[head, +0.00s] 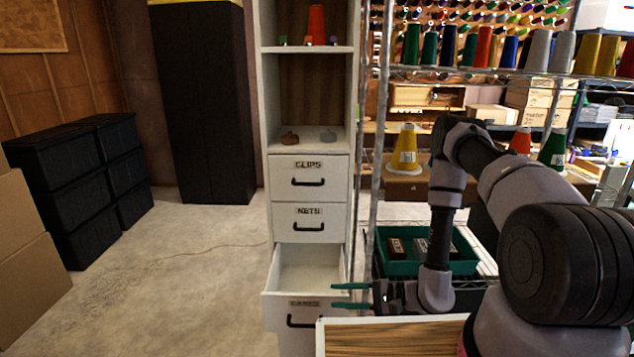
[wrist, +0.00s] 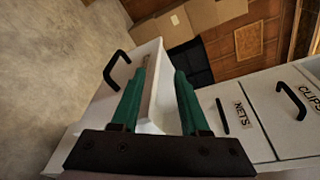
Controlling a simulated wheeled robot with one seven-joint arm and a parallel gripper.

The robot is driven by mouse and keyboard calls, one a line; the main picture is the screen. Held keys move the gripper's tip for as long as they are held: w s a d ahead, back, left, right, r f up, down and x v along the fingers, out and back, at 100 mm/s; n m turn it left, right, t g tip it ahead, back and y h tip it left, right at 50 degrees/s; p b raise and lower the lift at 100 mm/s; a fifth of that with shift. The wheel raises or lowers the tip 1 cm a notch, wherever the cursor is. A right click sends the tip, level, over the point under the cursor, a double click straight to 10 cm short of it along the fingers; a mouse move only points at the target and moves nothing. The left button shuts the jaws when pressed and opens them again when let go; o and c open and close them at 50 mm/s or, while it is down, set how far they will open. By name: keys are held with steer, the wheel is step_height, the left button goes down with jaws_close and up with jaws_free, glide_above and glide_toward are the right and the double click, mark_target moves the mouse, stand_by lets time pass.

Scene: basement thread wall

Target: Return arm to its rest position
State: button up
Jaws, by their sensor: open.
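My gripper (head: 352,295) is open, with two green fingers apart and nothing visible between them. In the head view it points left at the right side of the pulled-out drawer (head: 303,268). The wrist view shows the fingers of my gripper (wrist: 160,95) over the same open drawer (wrist: 150,100), near its wall. I cannot tell whether they touch it. The visible part of the drawer's inside looks empty. My arm reaches in from the right in the head view, bent at the elbow.
The white cabinet (head: 260,150) has shut drawers labelled CLIPS (head: 308,177) and NETS (head: 308,222). A wire rack with thread cones and a green bin (head: 463,262) stands at the right. A wood-topped surface (head: 395,340) lies in front.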

steer(key=w+d+r+n+g+h, duration=0.1)
steer(key=d+r+n+g+h, duration=0.15)
steer(key=r, duration=1.05)
steer(key=w+d+r+n+g+h, duration=0.15)
steer(key=r+n+g, duration=0.25)
steer(key=r, duration=0.9)
steer(key=s+d+r+t+h, duration=0.3)
steer(key=s+d+r, duration=0.1)
steer(key=r, duration=0.4)
steer(key=s+d+r+m+t+h, duration=0.1)
steer(key=s+d+r+t+h, duration=0.2)
steer(key=r, duration=0.5)
steer(key=s+d+r+m+t+h, duration=0.1)
steer(key=s+d+r+t+h, duration=0.3)
steer(key=r, duration=0.5)
steer(key=d, duration=0.2)
steer(key=shift+s+d+t, duration=0.3)
steer(key=shift+d+t, duration=0.05)
steer(key=shift+d, duration=0.05)
